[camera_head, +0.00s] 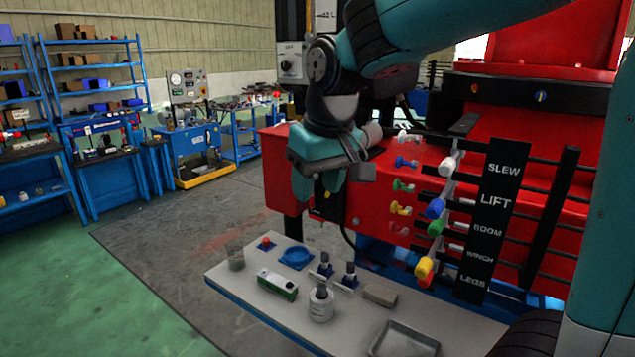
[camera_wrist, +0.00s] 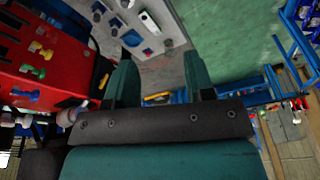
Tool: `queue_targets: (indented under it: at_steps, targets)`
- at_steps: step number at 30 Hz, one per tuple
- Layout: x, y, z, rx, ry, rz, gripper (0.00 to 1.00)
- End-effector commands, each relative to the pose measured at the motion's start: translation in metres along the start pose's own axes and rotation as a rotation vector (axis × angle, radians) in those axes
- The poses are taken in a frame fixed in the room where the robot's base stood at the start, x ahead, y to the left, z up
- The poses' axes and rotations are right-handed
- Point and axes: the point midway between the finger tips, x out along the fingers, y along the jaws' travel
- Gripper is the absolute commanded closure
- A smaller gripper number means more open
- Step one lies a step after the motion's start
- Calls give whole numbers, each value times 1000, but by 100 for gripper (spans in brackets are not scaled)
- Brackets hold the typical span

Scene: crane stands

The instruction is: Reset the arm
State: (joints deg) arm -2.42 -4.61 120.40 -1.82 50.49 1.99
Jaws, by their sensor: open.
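My arm reaches in from the upper right in the head view and bends down over the work area. My gripper (camera_head: 319,187) hangs at its end with the fingers pointing down, in front of the red crane body (camera_head: 290,165) and above the back of the bench. In the wrist view my gripper (camera_wrist: 160,77) shows two teal fingers spread apart with nothing between them. The gap opens onto the floor, with the bench off to the upper left. My gripper touches nothing that I can see.
Coloured levers (camera_head: 435,209) stick out beside the black label board (camera_head: 491,215), right of my gripper. The white bench (camera_head: 228,273) below holds a jar, a green-and-white box, a blue dish, small bottles and a metal tray (camera_head: 404,341). Blue shelves (camera_head: 95,70) stand far left; the floor between is open.

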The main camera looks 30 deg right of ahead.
Motion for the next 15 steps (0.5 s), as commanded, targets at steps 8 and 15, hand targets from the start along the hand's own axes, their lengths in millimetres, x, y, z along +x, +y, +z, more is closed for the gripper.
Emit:
queue_targets:
  at_steps: [8,15]
  targets:
    - [0,0,0,1,0,1,51]
    - [10,-43,44,-162,-30,-98,51]
